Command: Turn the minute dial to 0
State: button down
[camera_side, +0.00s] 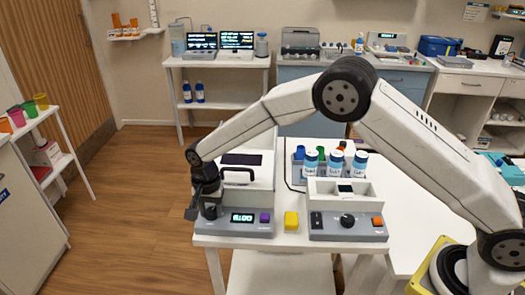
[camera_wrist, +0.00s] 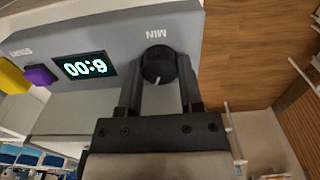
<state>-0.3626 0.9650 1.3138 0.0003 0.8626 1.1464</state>
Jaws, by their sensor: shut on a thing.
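The minute dial (camera_wrist: 157,66) is a round black knob with a white pointer mark, on the grey front panel (camera_wrist: 105,38) under the letters MIN. My gripper (camera_wrist: 160,82) has one finger on each side of the dial and is shut on it. In the side view my gripper (camera_side: 208,207) hangs at the left end of the panel, and the dial is partly hidden there. The lit display (camera_side: 243,217) reads 6:00; it shows upside down in the wrist view (camera_wrist: 85,67). A purple button (camera_side: 265,217) is right of the display, marked START in the wrist view.
A yellow block (camera_side: 291,220) stands just right of the panel. Beyond it is a second grey device (camera_side: 335,230) with its own black knob (camera_side: 347,221) and orange button (camera_side: 377,222). Open floor lies left of the table.

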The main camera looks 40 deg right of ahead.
jog(key=shift+n, duration=0.5)
jog(key=n, duration=1.2)
jog(key=shift+n, duration=0.3)
jog(key=n, duration=0.4)
jog(key=shift+n, duration=0.3)
jog(key=shift+r, duration=0.1)
jog(key=shift+c, duration=1.2)
grip_release()
